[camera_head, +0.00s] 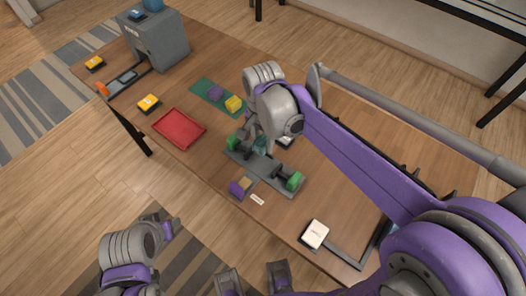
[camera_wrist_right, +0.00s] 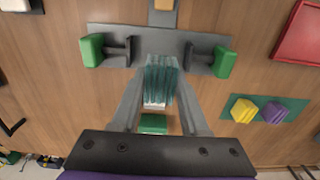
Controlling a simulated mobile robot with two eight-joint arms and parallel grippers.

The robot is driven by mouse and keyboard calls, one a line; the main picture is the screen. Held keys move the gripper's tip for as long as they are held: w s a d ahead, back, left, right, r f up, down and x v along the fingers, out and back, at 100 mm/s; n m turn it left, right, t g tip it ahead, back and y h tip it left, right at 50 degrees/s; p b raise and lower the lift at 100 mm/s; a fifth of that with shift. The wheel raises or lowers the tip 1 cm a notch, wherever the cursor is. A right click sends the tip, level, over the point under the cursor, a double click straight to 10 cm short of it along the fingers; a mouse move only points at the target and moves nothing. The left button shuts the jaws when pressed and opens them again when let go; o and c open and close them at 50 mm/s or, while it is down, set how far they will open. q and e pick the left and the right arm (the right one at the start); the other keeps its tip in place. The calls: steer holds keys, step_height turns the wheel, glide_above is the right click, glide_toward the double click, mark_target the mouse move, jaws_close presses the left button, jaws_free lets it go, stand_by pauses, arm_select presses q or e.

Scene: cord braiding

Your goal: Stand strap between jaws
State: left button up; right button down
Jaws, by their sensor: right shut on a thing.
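A teal ribbed strap (camera_wrist_right: 160,80) is held between the fingers of my right gripper (camera_wrist_right: 158,88), which is shut on it. In the head view, my right gripper (camera_head: 263,138) is above the grey fixture, and the strap (camera_head: 260,143) is mostly hidden by it. The fixture (camera_wrist_right: 157,36) has two green-padded jaws, left (camera_wrist_right: 92,50) and right (camera_wrist_right: 224,62), standing apart. The strap appears in line with the gap between them; whether it touches the base is unclear. My left arm shows at the lower left in the head view; its fingertips are unclear.
A red tray (camera_head: 179,129) and a green mat (camera_head: 213,97) with purple and yellow blocks lie left of the fixture. A grey box (camera_head: 160,42) stands at the far left. A purple-and-tan block (camera_head: 240,187) is close in front. A white-topped item (camera_head: 315,234) sits near the front edge.

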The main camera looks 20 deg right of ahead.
glide_above(263, 164)
step_height(263, 164, down, 4)
steer(key=shift+s+f, duration=0.1)
steer(key=shift+f, duration=0.15)
steer(key=shift+f+b, duration=0.35)
steer(key=shift+f, duration=1.7)
steer(key=shift+f, duration=0.25)
steer(key=shift+c, duration=2.1)
jaws_free()
steer(key=shift+r, duration=0.1)
